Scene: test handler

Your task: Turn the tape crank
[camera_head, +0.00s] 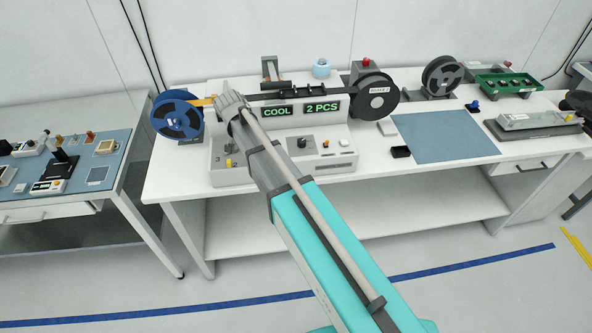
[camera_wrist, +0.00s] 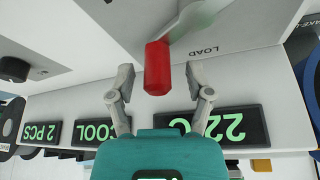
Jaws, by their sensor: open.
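In the wrist view, a red cylindrical handle (camera_wrist: 158,70) sits on a pale grey-green lever (camera_wrist: 205,22) beside the word LOAD on the white machine. It looks like the crank. My gripper (camera_wrist: 159,78) is open, with one finger on each side of the red handle; I cannot tell whether either finger touches it. In the head view, my gripper (camera_head: 229,105) is at the front left of the tape machine (camera_head: 232,178), and my arm hides the handle. A blue reel (camera_head: 172,120) is at the machine's left and a black reel (camera_head: 378,88) at its right.
Green-lit displays (camera_head: 322,108) face the front, and a black knob (camera_head: 302,143) sits on the panel. A blue mat (camera_head: 445,137) and small parts lie to the right. A second bench (camera_head: 125,150) stands at the left. The floor in front is clear.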

